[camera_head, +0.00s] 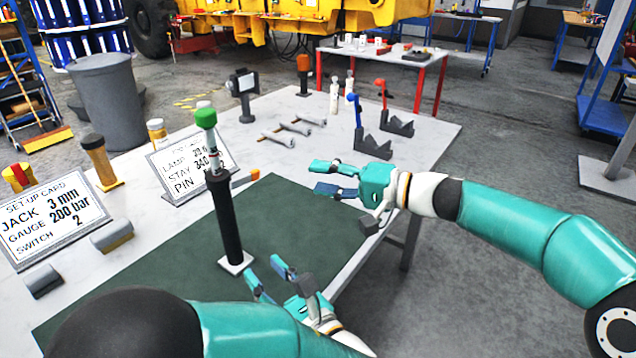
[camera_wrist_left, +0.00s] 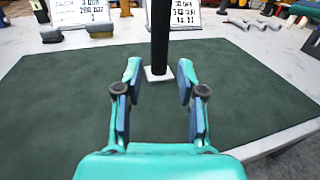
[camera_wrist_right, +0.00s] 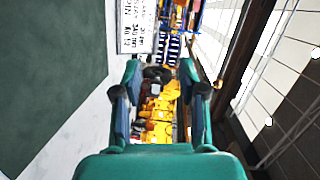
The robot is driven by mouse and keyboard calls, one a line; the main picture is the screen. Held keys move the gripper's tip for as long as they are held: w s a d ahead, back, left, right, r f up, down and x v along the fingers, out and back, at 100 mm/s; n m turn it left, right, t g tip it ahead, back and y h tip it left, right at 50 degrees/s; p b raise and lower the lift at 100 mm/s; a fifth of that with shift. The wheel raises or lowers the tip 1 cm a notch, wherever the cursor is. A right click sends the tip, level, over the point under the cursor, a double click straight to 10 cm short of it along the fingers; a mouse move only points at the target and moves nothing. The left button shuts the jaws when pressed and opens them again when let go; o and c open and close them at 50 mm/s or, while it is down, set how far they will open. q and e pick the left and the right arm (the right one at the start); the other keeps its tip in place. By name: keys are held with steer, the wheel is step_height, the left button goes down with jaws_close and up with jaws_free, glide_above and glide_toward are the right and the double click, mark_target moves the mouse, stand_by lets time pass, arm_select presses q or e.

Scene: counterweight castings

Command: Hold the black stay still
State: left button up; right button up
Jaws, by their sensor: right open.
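The black stay (camera_head: 226,222) is a dark upright post on a small white base plate (camera_head: 236,262), with a grey rod and green cap (camera_head: 206,117) above it. It stands on the green mat (camera_head: 290,220). My left gripper (camera_head: 265,275) is open and empty, low over the mat beside the base. In the left wrist view the stay (camera_wrist_left: 160,35) rises beyond and between the open fingers (camera_wrist_left: 158,75), apart from them. My right gripper (camera_head: 320,178) is open and empty, right of the stay over the mat's far edge. The right wrist view does not show the stay.
Set-up cards (camera_head: 50,215) (camera_head: 190,160) stand left of and behind the stay. Grey rods (camera_head: 292,130), a black stand (camera_head: 243,90) and dark V-blocks (camera_head: 385,135) lie at the back. The mat's right part is clear up to the table edge.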

mark_target(224, 222)
arm_select(q)
steer(key=shift+w, duration=0.1)
steer(key=x, duration=1.6)
steer(key=shift+w+a, duration=0.25)
steer(key=shift+a, duration=0.05)
arm_select(e)
steer(key=s, duration=0.1)
steer(key=s+a+r+n+g+y, duration=0.1)
steer(key=s+g, duration=0.1)
steer(key=s, duration=0.1)
steer(key=shift+a+r+n, duration=0.25)
steer(key=shift+r+n, duration=0.05)
steer(key=shift+n, duration=0.1)
arm_select(q)
jaws_close()
